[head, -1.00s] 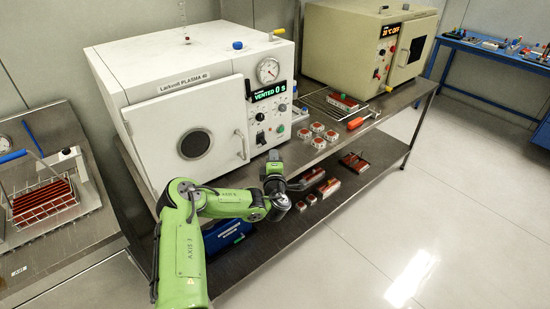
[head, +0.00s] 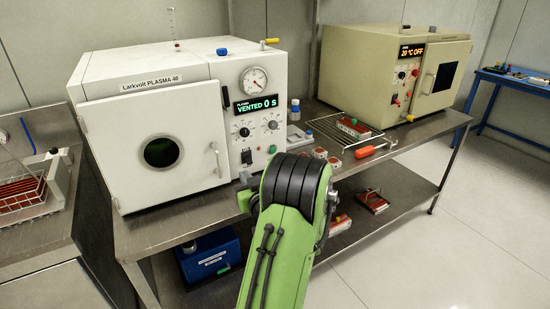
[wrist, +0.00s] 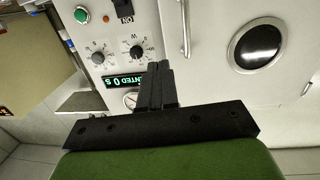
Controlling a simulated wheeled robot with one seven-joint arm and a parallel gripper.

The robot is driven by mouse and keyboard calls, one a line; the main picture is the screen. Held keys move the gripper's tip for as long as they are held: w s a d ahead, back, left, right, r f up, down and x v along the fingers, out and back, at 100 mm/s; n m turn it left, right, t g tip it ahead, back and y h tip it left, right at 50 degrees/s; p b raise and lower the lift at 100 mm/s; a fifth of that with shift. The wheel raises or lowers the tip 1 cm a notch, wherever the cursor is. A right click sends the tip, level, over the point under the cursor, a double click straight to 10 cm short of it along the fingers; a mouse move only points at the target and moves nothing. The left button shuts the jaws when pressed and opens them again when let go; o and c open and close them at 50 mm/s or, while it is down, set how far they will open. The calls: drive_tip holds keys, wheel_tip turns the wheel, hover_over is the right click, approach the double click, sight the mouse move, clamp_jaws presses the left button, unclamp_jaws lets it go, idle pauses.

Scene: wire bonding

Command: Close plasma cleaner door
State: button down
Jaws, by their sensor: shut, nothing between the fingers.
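The plasma cleaner (head: 190,62) is a white cabinet on the steel bench. Its door (head: 110,165) has a round dark window and a bar handle (head: 216,160) at its right edge. The door lies about flush with the front; I cannot tell whether it is fully seated. In the wrist view, which is upside down, the door window (wrist: 258,45) and handle (wrist: 184,28) show beyond my gripper. My gripper (wrist: 158,72) is shut and empty, its black fingers in front of the control panel, apart from the handle. In the head view my arm mostly hides it.
The control panel (head: 258,145) has a gauge, knobs and a display reading VENTED 0 S. A beige oven (head: 375,75), a wire rack (head: 335,130) and an orange-handled tool (head: 366,151) are to the right. A blue box (head: 210,255) sits on the lower shelf. Floor at right is clear.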

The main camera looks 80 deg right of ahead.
drive_tip(key=a+r+t, duration=0.1)
drive_tip(key=r, duration=0.1)
drive_tip(key=p, duration=1.7)
approach(221, 146)
drive_tip(key=x, duration=0.6)
drive_tip(key=shift+w+r, duration=0.15)
drive_tip(key=shift+r, duration=0.2)
drive_tip(key=shift+w+d+f+p, duration=0.15)
drive_tip(key=shift+w+d+p, duration=0.1)
drive_tip(key=shift+p, duration=0.15)
drive_tip(key=shift+f, duration=0.1)
drive_tip(key=shift+s+d+b, duration=0.1)
drive_tip(key=shift+b, duration=0.4)
